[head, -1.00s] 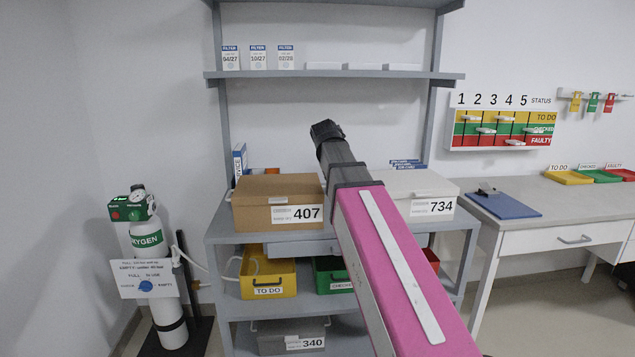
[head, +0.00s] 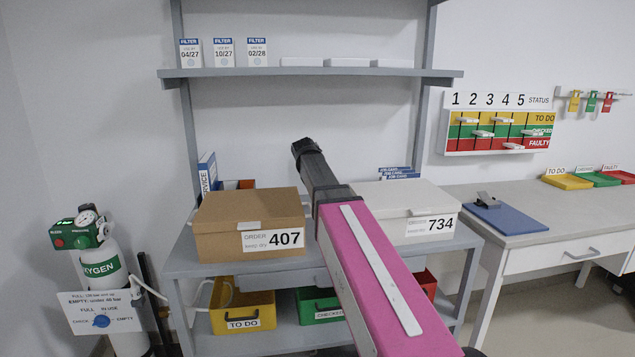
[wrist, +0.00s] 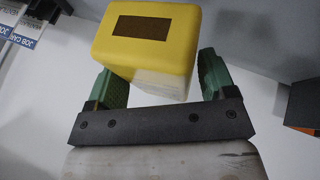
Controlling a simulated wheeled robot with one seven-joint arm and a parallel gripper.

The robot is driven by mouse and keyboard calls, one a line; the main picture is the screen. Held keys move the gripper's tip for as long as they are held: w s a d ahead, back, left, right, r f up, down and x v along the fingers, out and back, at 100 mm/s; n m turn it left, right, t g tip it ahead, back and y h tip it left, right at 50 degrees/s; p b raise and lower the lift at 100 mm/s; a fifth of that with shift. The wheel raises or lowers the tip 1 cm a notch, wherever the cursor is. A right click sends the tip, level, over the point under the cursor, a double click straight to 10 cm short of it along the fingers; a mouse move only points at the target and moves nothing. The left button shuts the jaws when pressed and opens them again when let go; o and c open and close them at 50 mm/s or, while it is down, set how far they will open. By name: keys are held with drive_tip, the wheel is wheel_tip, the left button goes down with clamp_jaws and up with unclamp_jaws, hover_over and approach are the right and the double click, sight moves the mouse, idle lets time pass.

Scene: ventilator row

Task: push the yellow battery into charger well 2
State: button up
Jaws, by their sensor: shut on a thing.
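The yellow battery (wrist: 150,35) is in my gripper (wrist: 162,80) in the wrist view. It is a yellow block with a dark brown patch on top and a pale lower side. The green fingers stand on either side of it. In the head view my pink arm reaches toward the shelf unit, and its dark end hides the gripper and the battery. No charger and no well 2 can be made out in either view.
A brown box 407 (head: 225,225) and a white box 734 (head: 400,205) stand on the grey shelf unit. An oxygen cylinder (head: 105,285) is at left. A desk with a blue clipboard (head: 507,217) is at right. Job cards (wrist: 25,30) show at the wrist view's upper left.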

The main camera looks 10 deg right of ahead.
drive_tip(key=shift+f, duration=3.3)
drive_tip(key=o, duration=1.3)
drive_tip(key=shift+c, duration=0.2)
